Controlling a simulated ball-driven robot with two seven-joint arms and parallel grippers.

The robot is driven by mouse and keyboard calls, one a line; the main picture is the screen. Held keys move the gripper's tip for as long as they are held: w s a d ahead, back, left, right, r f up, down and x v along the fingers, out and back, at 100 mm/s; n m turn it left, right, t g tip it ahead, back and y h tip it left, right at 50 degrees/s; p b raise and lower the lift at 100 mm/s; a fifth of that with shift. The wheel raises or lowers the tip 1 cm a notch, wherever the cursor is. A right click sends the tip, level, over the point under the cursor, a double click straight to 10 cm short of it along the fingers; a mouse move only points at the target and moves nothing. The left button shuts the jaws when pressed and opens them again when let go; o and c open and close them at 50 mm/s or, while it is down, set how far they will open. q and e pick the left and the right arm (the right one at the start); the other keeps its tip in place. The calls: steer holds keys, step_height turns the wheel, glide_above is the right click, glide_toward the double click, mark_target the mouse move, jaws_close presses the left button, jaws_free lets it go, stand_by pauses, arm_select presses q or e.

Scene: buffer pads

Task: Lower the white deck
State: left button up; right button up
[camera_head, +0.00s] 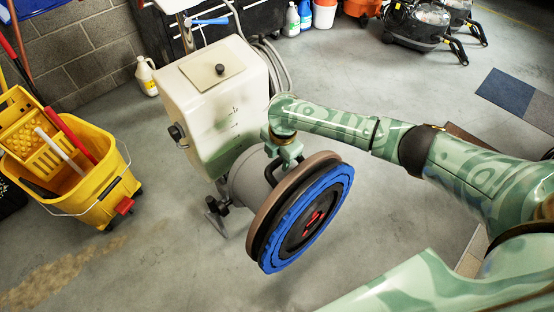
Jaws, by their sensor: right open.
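The floor machine has a cream-white tank body (205,120) with a dark knob on top. Its round deck (275,205) is tipped up on edge below the tank, facing right and toward me. The deck's rim looks tan-brown rather than white. A blue ring-shaped pad (338,195) with a black and red centre is on its face. My right gripper (284,160) is open at the deck's upper left edge, by a dark curved handle (270,175). I cannot tell whether the fingers touch the handle. My left gripper is out of view.
A yellow mop bucket (100,185) stands at the left. A white jug (147,78) is by the block wall. Bottles, buckets and black vacuums (415,25) stand at the back. Dark mats (515,95) lie at the right. The floor beneath the deck is clear.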

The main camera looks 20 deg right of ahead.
steer(key=shift+f, duration=0.1)
steer(key=shift+c, duration=0.3)
jaws_close()
steer(key=shift+s+f, duration=0.1)
steer(key=shift+s+d+f+p, duration=0.25)
steer(key=shift+s+f, duration=0.05)
steer(key=shift+s, duration=0.3)
steer(key=shift+s+d+f+p, duration=0.2)
steer(key=shift+s+f, duration=0.05)
steer(key=shift+s, duration=0.35)
steer(key=s+d+f+t+y+b, duration=0.1)
steer(key=s+d+f+t, duration=0.2)
steer(key=s+f, duration=1.2)
steer(key=shift+d+f+t, duration=0.4)
steer(key=shift+d, duration=0.8)
